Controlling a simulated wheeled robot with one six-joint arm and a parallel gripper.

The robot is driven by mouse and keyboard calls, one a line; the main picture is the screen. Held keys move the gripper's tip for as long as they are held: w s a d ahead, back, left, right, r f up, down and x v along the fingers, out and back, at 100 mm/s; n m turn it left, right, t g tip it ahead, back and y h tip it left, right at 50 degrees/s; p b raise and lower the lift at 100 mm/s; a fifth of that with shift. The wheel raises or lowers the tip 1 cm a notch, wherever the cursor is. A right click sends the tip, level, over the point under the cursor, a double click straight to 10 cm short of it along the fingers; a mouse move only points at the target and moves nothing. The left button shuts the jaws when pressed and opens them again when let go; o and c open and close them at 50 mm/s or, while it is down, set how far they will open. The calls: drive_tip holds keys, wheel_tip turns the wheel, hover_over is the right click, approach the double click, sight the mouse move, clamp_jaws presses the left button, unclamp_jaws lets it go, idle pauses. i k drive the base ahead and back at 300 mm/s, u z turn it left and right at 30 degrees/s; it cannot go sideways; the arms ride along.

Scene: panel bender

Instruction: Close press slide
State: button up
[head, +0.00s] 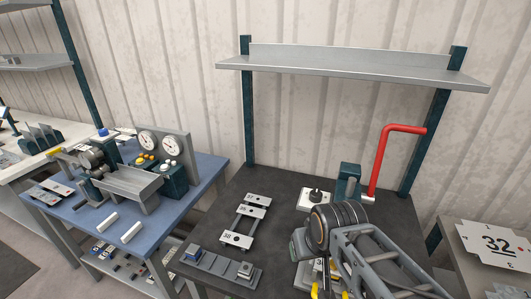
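A press-like unit with a dark teal block (348,180) stands at the back right of the dark table. A bent red lever (395,150) rises from its side. A white plate with a black knob (316,196) sits beside the block. I cannot tell which part is the press slide or how far it is open. My arm covers the table's right front. My gripper (329,292) points down at the bottom edge, partly cut off, with yellow parts showing. Its fingertips and anything between them are not clear.
A grey strip (215,268) with small blocks lies at the table's front left. Pale plates (245,222) lie behind it. A grey shelf (350,66) spans above. A blue bench (75,212) with gauges stands left.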

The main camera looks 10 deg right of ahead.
sight(313, 278)
drive_tip(key=z, duration=0.05)
drive_tip(key=k, duration=0.5)
drive_tip(key=z, duration=1.9)
drive_tip(key=k, duration=0.85)
drive_tip(key=u, duration=1.4)
drive_tip(key=i, duration=0.5)
drive_tip(key=z, duration=0.05)
